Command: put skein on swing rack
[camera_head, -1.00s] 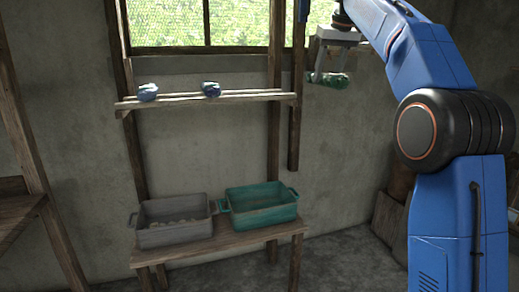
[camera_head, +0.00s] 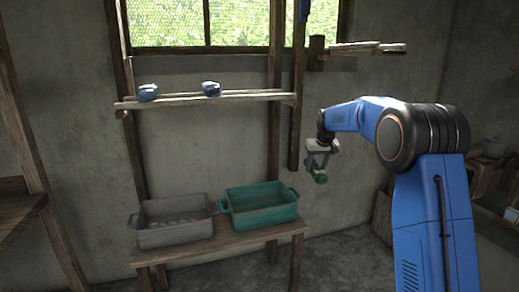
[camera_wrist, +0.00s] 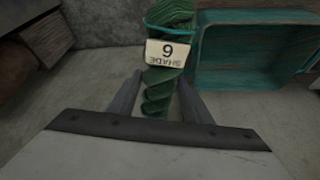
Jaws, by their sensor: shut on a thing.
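A green twisted skein (camera_head: 320,179) hangs below my gripper (camera_head: 318,163) in the head view, right of the teal crate and clear of it. In the wrist view the skein (camera_wrist: 160,95) runs between the fingers of my gripper (camera_wrist: 163,85), which is shut on it. A pale tag reading "6 SHADE", upside down, is on a teal band around the skein. The likely swing rack (camera_head: 368,48) is a set of pale wooden bars reaching right from a dark bracket at the upper right, well above my gripper. No skein shows on it.
A wall shelf (camera_head: 245,97) holds two blue skeins. A grey crate (camera_head: 160,238) and a teal crate (camera_head: 262,213) stand on a low bench (camera_head: 240,241). A vertical post (camera_head: 294,140) is left of my gripper. Dark furniture stands at the right.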

